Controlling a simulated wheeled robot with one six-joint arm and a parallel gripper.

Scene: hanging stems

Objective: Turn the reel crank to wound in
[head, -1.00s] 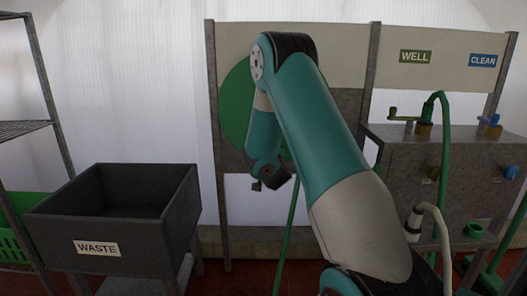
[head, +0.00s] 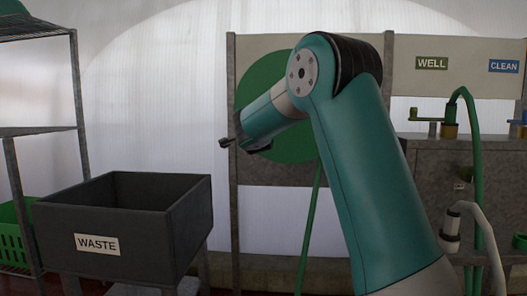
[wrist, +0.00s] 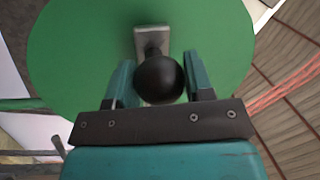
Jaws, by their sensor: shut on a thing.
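The green reel disc (head: 262,88) is fixed to the frame behind my arm, which hides much of it. In the wrist view the reel face (wrist: 75,55) fills the upper part, with a short grey crank arm (wrist: 151,38) on it. A round black crank knob (wrist: 160,80) stands out from that arm. My gripper (wrist: 163,76) has one teal finger on each side of the knob and is shut on it. In the head view my gripper (head: 240,146) is at the reel's lower left, small and partly hidden by my wrist.
A dark WASTE bin (head: 120,228) stands at the left, near a metal shelf (head: 38,131) with a green crate (head: 10,242). A green hose (head: 308,235) hangs below the reel. Taps and a green hose (head: 477,150) are at the right.

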